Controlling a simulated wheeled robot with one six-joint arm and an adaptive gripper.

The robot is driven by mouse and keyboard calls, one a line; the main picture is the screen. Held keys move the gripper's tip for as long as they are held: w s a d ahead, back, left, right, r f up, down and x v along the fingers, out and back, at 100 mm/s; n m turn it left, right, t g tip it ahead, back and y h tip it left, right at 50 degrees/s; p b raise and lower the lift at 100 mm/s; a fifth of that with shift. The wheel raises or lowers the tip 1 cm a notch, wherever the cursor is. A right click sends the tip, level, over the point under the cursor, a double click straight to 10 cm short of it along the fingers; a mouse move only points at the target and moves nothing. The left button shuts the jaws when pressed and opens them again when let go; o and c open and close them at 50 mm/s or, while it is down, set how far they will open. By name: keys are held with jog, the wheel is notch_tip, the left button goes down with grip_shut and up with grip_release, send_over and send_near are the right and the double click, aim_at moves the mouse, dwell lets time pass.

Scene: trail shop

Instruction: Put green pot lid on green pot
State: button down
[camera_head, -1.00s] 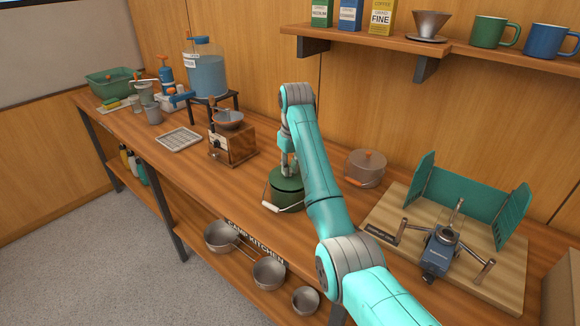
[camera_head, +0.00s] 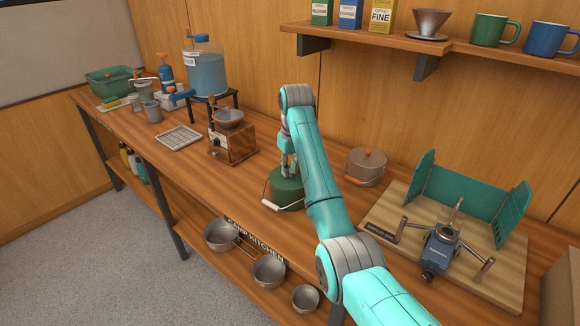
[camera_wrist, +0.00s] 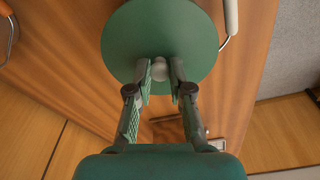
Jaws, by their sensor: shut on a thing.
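The green pot (camera_head: 287,196) stands on the wooden counter, its wire handle with a pale grip hanging at the front left. The green pot lid (camera_wrist: 160,30) is a flat round disc that fills the upper middle of the wrist view. My gripper (camera_wrist: 160,74) is shut on the lid's pale knob, a finger on each side. In the head view my gripper (camera_head: 289,167) points down directly over the pot, and the lid is at the pot's top. I cannot tell whether the lid touches the rim all round. The lid hides the pot's opening.
A wooden grinder (camera_head: 232,142) stands to the left. A board (camera_head: 393,218) with a blue stove and green windscreen lies at the right. The shelf (camera_head: 395,42) hangs above. Counter in front is clear.

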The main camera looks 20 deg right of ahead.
jog(key=shift+f, duration=0.1)
jog(key=c, duration=1)
grip_release()
